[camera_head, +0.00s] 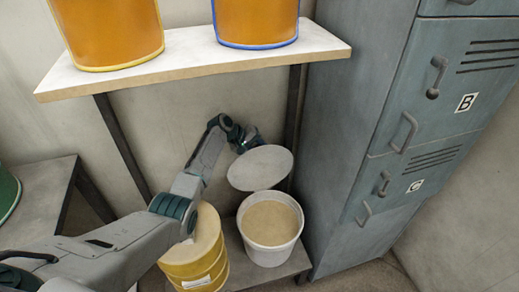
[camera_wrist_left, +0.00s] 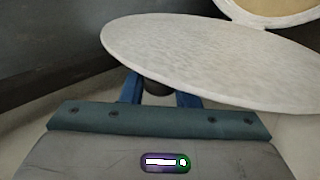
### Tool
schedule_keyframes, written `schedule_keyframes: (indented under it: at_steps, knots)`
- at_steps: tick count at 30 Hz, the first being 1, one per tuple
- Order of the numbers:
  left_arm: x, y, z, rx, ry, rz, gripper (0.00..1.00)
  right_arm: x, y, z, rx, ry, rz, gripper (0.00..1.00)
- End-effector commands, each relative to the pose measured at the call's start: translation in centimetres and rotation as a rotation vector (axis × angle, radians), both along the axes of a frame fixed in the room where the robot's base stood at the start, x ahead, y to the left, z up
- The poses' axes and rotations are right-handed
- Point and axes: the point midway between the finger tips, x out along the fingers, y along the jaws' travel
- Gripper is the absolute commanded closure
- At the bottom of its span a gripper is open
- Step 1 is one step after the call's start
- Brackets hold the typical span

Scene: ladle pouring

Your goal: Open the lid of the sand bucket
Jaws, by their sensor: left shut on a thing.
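The sand bucket (camera_head: 268,256) is a white round pail at the lower middle of the head view. It is uncovered and its tan sand (camera_head: 270,222) shows. The lid (camera_head: 260,168), a pale grey disc, is off the bucket's mouth and appears above its back rim. In the left wrist view the lid (camera_wrist_left: 215,60) fills the upper middle, with the bucket's rim and sand (camera_wrist_left: 275,8) at top right. My left gripper (camera_head: 248,141) is behind the lid. Its blue fingers (camera_wrist_left: 160,93) are shut on a dark knob at the lid, partly hidden. My right gripper is not in view.
A yellow barrel (camera_head: 198,255) stands just left of the bucket, under my left arm. Both rest on a low shelf (camera_head: 288,268). A white upper shelf (camera_head: 200,62) carries orange containers. Grey lockers (camera_head: 350,130) stand close on the right.

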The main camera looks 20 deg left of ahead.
Motion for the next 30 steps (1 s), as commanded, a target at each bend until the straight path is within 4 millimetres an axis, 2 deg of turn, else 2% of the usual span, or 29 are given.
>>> schedule_keyframes:
  at_steps: [9,10,12,13,23,30]
  knots:
    - [0.0,0.0,-0.1,0.000,0.002,0.000,1.00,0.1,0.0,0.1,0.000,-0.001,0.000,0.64]
    - [0.0,0.0,-0.1,0.000,0.002,0.000,0.70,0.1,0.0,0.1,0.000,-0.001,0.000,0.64]
    - [0.0,0.0,-0.1,0.000,0.002,0.000,0.56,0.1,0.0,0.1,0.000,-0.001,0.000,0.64]
    - [0.0,0.0,-0.1,0.000,0.002,0.000,0.53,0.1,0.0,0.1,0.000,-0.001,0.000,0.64]
    - [-0.1,0.2,0.2,0.000,0.000,0.000,0.53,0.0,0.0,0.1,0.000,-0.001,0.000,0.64]
    - [-1.5,2.2,2.4,0.004,-0.002,0.001,0.53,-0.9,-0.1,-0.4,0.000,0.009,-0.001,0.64]
